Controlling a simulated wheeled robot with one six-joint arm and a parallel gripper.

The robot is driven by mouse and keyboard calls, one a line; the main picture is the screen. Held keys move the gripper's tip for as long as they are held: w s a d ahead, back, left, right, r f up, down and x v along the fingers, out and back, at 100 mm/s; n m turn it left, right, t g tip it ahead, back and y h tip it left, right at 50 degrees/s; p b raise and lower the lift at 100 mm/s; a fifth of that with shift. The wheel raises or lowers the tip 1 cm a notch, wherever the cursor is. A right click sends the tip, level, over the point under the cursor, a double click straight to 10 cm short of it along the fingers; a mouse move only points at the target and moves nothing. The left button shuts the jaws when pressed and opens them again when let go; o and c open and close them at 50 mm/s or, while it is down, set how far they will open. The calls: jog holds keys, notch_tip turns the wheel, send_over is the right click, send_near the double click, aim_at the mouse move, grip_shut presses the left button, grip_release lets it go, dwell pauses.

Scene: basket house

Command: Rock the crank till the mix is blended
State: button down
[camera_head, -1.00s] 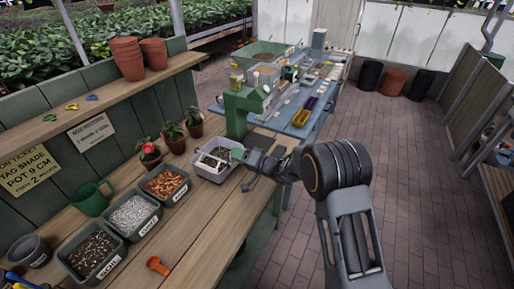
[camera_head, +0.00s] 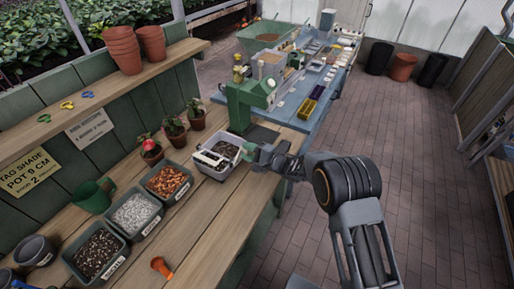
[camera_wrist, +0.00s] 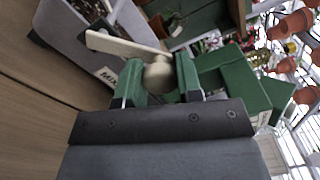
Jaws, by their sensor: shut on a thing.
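The mix bin (camera_head: 196,167), a pale open box on the bench, holds dark mix. It stands in front of the green machine (camera_head: 240,105). In the wrist view the bin's labelled wall (camera_wrist: 75,52) is at the upper left. The cream crank arm (camera_wrist: 122,45) runs from over the bin to a round knob (camera_wrist: 158,76). My gripper (camera_wrist: 158,84) is shut on this knob, one green finger on each side. In the head view my gripper (camera_head: 248,152) is at the right side of the bin. How evenly the mix is blended cannot be told.
Potted plants (camera_head: 173,132) stand behind the bin. An orange scoop (camera_head: 161,267) lies in front. A blue table (camera_head: 318,110) stands beyond.

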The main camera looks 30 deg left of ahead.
jog(key=shift+w+a+m, duration=0.1)
jog(key=shift+w+m, duration=0.05)
jog(key=shift+m, duration=0.35)
dwell(0.3)
jog(key=c, duration=1)
grip_release()
jog(key=shift+f, duration=0.1)
jog(key=shift+o, duration=1.1)
jog(key=shift+f, duration=0.1)
jog(key=d+b, duration=0.3)
jog(key=d, duration=1.1)
jog(key=shift+w, duration=0.2)
